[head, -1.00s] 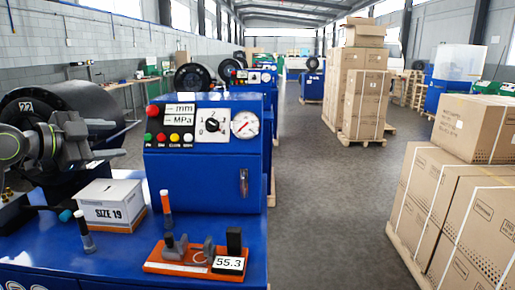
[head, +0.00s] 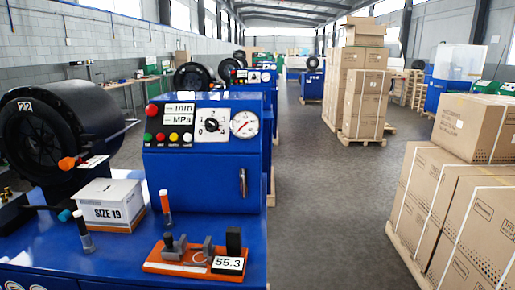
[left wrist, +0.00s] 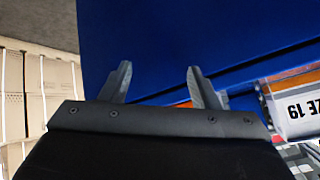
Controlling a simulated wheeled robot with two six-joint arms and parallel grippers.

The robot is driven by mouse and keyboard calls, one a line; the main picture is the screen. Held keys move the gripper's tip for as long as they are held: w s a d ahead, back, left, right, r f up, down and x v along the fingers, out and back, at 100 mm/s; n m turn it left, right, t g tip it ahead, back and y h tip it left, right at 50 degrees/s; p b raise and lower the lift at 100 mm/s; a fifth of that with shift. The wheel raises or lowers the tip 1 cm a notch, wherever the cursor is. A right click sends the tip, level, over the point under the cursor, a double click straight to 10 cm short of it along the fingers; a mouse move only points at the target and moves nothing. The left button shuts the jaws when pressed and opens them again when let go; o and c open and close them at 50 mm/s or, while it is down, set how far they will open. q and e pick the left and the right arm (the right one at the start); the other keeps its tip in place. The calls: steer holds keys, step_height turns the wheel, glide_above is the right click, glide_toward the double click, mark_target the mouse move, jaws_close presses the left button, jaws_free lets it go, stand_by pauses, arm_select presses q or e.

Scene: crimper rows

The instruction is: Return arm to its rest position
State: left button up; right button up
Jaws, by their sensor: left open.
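My left gripper (left wrist: 161,80) shows in the left wrist view with its two dark fingers spread apart and nothing between them. Behind the fingers is the blue machine surface (left wrist: 180,35). Part of the white SIZE 19 box (left wrist: 293,108) is at the right edge of that view. Neither of my arms shows in the head view. My right gripper is not in view.
In the head view, the blue bench holds the SIZE 19 box (head: 108,211), markers, an orange gauge stand (head: 165,266) reading 55.3 and a control panel (head: 205,175). A black crimper head (head: 35,140) stands left. Cartons (head: 450,200) stand right; the aisle (head: 325,200) is clear.

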arm_select(q)
steer(key=s+a+f+n+g+y, duration=0.15)
steer(key=s+f+n, duration=0.35)
steer(key=s, duration=0.8)
steer(key=s+f+n+g+y, duration=0.35)
steer(key=s+f, duration=0.25)
steer(key=s, duration=0.8)
step_height(320, 180, down, 23)
steer(key=a+g, duration=0.1)
steer(key=s+d+f+g+h+p, duration=0.1)
steer(key=s+f, duration=1.4)
steer(key=shift+f+n, duration=0.15)
steer(key=shift+n, duration=0.2)
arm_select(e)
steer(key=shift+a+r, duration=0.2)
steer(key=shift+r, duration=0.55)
